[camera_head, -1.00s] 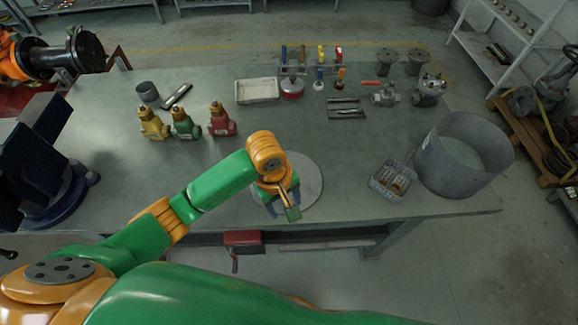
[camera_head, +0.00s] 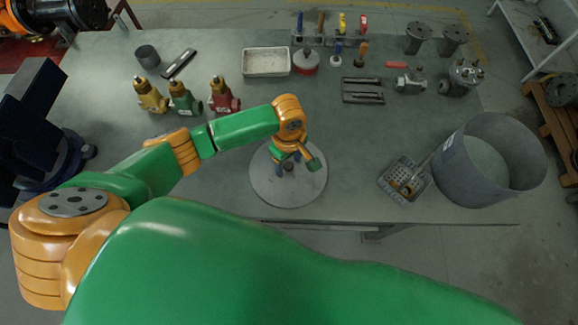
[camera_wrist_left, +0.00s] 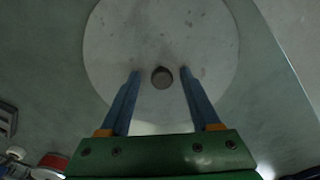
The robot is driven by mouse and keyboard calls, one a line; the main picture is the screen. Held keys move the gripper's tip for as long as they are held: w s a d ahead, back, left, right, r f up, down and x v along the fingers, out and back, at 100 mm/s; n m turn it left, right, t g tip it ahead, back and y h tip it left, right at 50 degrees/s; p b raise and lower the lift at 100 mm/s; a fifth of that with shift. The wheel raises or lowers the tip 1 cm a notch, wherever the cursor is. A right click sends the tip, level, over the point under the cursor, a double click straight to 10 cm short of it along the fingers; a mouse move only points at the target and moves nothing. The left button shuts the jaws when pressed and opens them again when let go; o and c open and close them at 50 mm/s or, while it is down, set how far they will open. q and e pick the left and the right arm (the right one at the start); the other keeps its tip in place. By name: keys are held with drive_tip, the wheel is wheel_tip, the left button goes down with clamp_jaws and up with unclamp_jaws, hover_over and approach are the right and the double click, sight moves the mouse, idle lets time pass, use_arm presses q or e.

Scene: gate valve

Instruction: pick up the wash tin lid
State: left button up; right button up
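The wash tin lid (camera_head: 302,192) is a flat, round grey disc near the table's front edge. Its small round knob (camera_wrist_left: 162,78) stands at the disc's middle in the left wrist view, where the pale lid (camera_wrist_left: 160,30) fills the upper middle. My left gripper (camera_head: 288,165) is above the lid, pointing down. In the left wrist view its two blue fingers are apart, one on each side of the knob, with gaps between. Their height above the lid is hard to tell. The wash tin (camera_head: 455,165) is a large open grey cylinder on the right. My right gripper is not in view.
A wire basket (camera_head: 396,187) with small parts sits between lid and tin. Yellow, green and red valves (camera_head: 222,98) stand behind to the left. A white tray (camera_head: 266,63), a red-based tin (camera_head: 305,66) and tools stand at the back. The table centre is clear.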

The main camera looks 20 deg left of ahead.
use_arm(q)
drive_tip(key=shift+s+r, duration=0.15)
drive_tip(key=shift+s, duration=0.1)
clamp_jaws()
drive_tip(key=shift+w, duration=0.1)
drive_tip(key=shift+w, duration=0.1)
